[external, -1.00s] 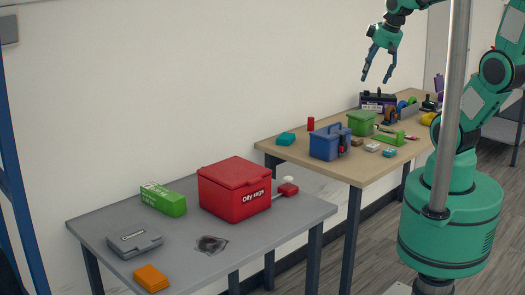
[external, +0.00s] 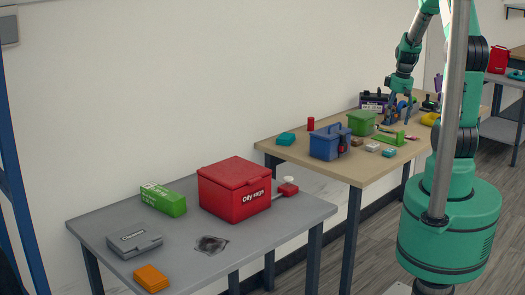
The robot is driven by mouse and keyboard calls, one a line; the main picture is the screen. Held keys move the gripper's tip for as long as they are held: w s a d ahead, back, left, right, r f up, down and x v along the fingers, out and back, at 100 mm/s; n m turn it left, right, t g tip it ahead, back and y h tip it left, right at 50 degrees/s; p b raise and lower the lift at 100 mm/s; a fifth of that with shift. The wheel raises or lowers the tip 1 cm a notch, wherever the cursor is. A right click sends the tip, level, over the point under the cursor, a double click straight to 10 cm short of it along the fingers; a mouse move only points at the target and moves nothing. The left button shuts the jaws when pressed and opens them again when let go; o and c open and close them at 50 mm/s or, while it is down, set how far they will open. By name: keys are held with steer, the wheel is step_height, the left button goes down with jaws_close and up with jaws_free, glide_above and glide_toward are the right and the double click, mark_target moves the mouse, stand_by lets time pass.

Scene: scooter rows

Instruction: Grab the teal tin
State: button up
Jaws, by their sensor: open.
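A small teal tin-like box (external: 285,139) lies at the left back corner of the wooden table, against the wall side. A smaller teal-and-pale block (external: 389,152) lies near the table's front edge; I cannot tell whether it is a tin. My gripper (external: 398,119) is open and points down over the far part of the wooden table, well to the right of the teal box. It is low among the items behind the green bin, and whether anything is between its fingers is not clear.
On the wooden table (external: 340,176) stand a blue caddy (external: 325,143), a green bin (external: 361,122), a red cylinder (external: 311,124) and a dark purple box (external: 375,101). The grey table (external: 215,262) in front holds a red box (external: 234,188). A grey pole (external: 450,110) crosses the view.

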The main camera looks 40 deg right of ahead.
steer(key=shift+s+d+f, duration=0.25)
steer(key=shift+d+f, duration=0.3)
steer(key=shift+f, duration=0.1)
steer(key=b, duration=0.2)
glide_above(390, 150)
steer(key=shift+s+f, duration=0.2)
steer(key=shift+f, duration=1.95)
steer(key=shift+s+f, duration=0.15)
steer(key=shift+f, duration=2)
steer(key=shift+w+f+b, duration=0.2)
steer(key=shift+f+b, duration=0.15)
steer(key=shift+f, duration=0.95)
steer(key=shift+w+f+b, duration=0.2)
steer(key=shift+f+b, duration=0.15)
steer(key=shift+f, duration=0.9)
steer(key=c, duration=1.4)
